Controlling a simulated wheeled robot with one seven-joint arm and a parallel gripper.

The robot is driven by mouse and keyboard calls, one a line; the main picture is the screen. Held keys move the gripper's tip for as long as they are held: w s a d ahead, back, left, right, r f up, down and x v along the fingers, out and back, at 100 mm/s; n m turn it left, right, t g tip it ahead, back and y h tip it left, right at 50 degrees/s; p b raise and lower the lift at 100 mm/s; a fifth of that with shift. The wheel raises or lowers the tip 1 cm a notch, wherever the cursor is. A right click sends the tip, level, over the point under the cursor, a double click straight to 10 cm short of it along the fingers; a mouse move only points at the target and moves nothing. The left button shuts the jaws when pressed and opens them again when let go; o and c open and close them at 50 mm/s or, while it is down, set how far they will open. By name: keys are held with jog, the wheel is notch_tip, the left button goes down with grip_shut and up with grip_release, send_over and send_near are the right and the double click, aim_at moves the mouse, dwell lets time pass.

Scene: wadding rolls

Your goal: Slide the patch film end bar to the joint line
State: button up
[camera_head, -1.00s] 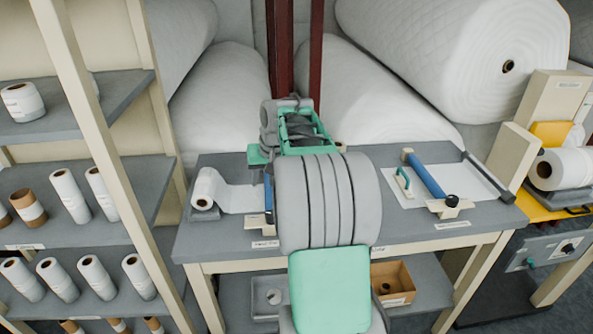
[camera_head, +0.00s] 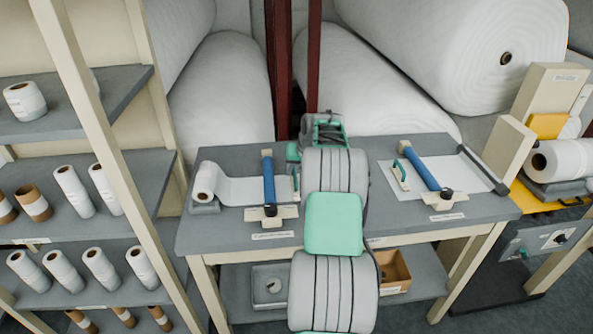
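On the left half of the workbench, a white film (camera_head: 232,190) runs right from a small roll (camera_head: 205,180) and passes under a blue roller (camera_head: 268,178). At its right end a bar with a green handle (camera_head: 296,187) shows beside my arm, partly covered; I take this for the end bar. A joint line cannot be made out. My gripper (camera_head: 322,130) is over the back middle of the bench, beyond the bar. My own arm hides its fingertips, so I cannot tell whether it is open or touching anything.
On the right half, a white sheet (camera_head: 455,175) lies under a second blue roller (camera_head: 428,170), with a green-handled bar (camera_head: 399,176) at its left. Large wadding rolls (camera_head: 360,90) and dark red posts (camera_head: 284,70) stand behind. A shelf of small rolls (camera_head: 73,190) is left.

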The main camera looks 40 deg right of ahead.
jog(key=shift+c, duration=0.4)
grip_shut()
dwell(0.9)
